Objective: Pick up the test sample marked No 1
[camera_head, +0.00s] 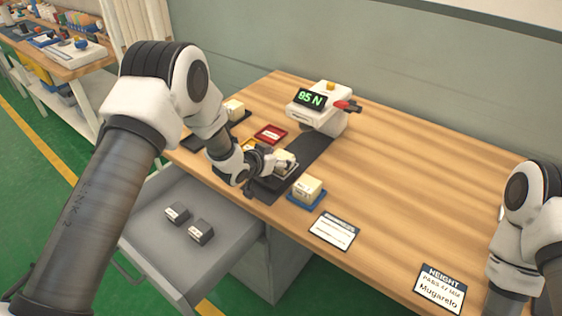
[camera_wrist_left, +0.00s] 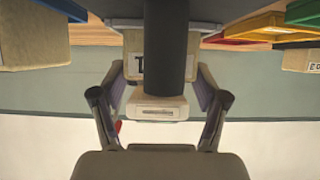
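My left gripper (camera_head: 281,163) is low over the table's front edge, its fingers on either side of a cream block (camera_head: 287,156). In the left wrist view the fingers (camera_wrist_left: 160,80) stand wide at the sides of a cream block (camera_wrist_left: 134,42) with a partly hidden label; whether they press on it I cannot tell. Another cream block (camera_head: 308,186) sits on a blue tray (camera_head: 306,201) to the right, and one more (camera_head: 234,106) is at the back left. I cannot read a No 1 mark on any block. My right gripper is out of view.
A white device (camera_head: 319,107) reading 95 N stands at the back of a dark strip (camera_head: 309,152). A red tray (camera_head: 270,134) lies left of it. An open drawer (camera_head: 170,245) holds two grey blocks. Cards (camera_head: 334,231) lie at front; the table's right middle is clear.

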